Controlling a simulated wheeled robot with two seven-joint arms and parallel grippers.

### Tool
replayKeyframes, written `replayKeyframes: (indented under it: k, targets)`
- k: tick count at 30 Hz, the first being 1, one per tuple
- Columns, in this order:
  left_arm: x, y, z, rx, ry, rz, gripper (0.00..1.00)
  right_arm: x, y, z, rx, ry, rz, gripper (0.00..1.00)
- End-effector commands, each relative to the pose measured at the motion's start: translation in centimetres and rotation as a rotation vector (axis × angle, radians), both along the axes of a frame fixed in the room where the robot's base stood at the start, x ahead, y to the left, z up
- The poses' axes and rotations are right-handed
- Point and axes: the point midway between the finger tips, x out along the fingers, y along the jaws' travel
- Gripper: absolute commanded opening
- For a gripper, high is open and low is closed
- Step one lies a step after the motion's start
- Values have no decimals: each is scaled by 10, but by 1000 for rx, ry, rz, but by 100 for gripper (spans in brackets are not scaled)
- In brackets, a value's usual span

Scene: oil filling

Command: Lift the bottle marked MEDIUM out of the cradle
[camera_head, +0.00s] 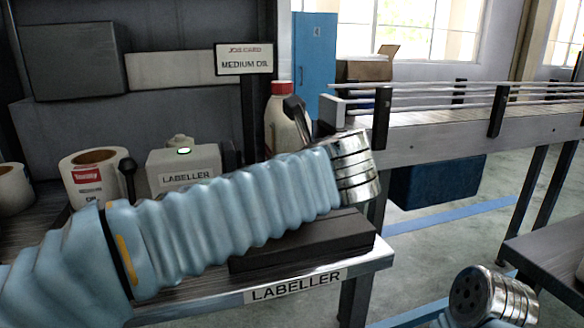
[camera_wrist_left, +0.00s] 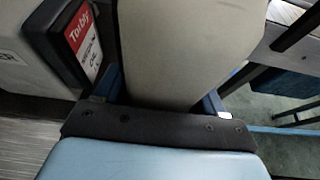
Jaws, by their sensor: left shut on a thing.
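A white bottle with a red cap (camera_head: 285,118) stands upright behind my left forearm in the head view. Its lower part is hidden by the arm, and I cannot read any mark on it. In the left wrist view the pale bottle body (camera_wrist_left: 172,50) fills the space between the two fingers of my left gripper (camera_wrist_left: 160,98), which is shut on it. A dark block (camera_head: 310,248), perhaps the cradle, sits on the labeller table; I cannot tell whether the bottle touches it. My right gripper is not in view; only part of my right arm shows at the lower right.
The labeller (camera_head: 185,165) and a label roll (camera_head: 92,175) stand left of the bottle. A sign reading MEDIUM OIL (camera_head: 244,60) stands behind. A railed conveyor (camera_head: 450,135) runs to the right. A red Tolby label (camera_wrist_left: 82,40) is close left of the left gripper.

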Motion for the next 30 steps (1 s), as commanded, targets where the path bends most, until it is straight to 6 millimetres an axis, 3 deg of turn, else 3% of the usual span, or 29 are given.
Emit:
replayKeyframes:
  k: [2,3,9,16,20,30]
  targets:
    - [0,0,2,-2,-4,-1,0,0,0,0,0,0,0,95]
    - [0,0,2,-2,-4,-1,72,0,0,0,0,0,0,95]
    - [0,0,1,-1,-2,-1,100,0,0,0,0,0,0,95]
    - [-1,-1,1,-1,-2,-1,100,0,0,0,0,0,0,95]
    - [-12,-5,7,-1,-2,-5,100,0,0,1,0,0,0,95]
    - [-82,-26,38,-2,-3,-5,100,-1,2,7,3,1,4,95]
